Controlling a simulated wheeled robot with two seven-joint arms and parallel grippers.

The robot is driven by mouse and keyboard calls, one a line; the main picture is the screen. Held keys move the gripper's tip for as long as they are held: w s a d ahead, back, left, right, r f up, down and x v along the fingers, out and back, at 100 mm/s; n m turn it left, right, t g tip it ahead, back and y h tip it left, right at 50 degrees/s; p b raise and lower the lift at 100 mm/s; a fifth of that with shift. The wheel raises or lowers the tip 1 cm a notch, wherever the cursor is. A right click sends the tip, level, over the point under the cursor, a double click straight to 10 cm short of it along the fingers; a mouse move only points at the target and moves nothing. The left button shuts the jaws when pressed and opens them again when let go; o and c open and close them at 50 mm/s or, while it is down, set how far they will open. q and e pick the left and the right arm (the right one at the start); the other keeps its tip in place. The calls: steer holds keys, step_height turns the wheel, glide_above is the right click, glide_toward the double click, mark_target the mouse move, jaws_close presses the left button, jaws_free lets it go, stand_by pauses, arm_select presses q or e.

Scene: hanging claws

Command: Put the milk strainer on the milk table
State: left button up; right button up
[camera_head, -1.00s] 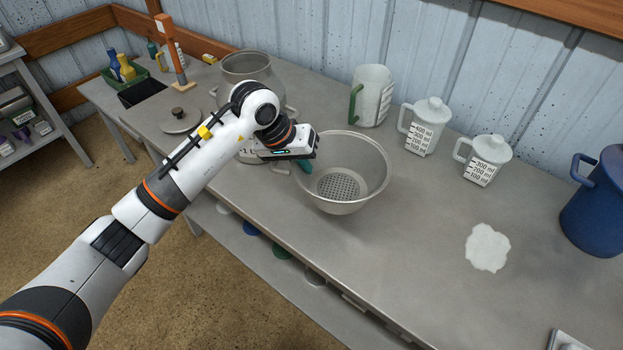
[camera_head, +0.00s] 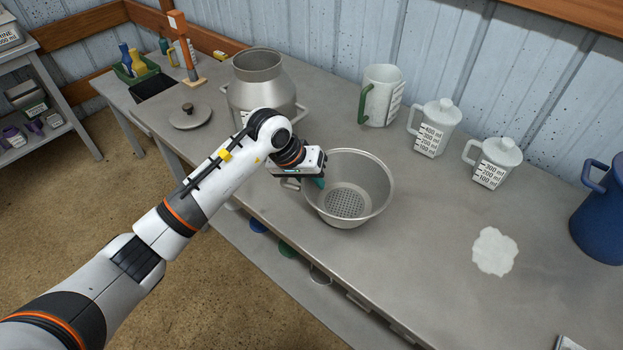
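The milk strainer (camera_head: 374,205), a wide metal bowl with a perforated bottom, is upright over the middle of the grey milk table (camera_head: 420,275). I cannot tell for sure whether its base touches the tabletop. My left gripper (camera_head: 318,182) is at the strainer's left rim, with a teal fingertip showing at the rim's inner side. It appears shut on the rim, though the other finger is mostly hidden. A strainer handle shows just below the gripper. My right gripper is not in view.
A metal milk can (camera_head: 258,88) and its lid (camera_head: 190,117) are at the left. A tall measuring jug (camera_head: 379,98), two lidded measuring cups (camera_head: 434,128) (camera_head: 491,164) and a blue pitcher (camera_head: 603,218) stand along the wall. A white cloth-like patch (camera_head: 495,252) lies right of the strainer.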

arm_select(q)
steer(key=shift+r, duration=0.15)
steer(key=v, duration=1.2)
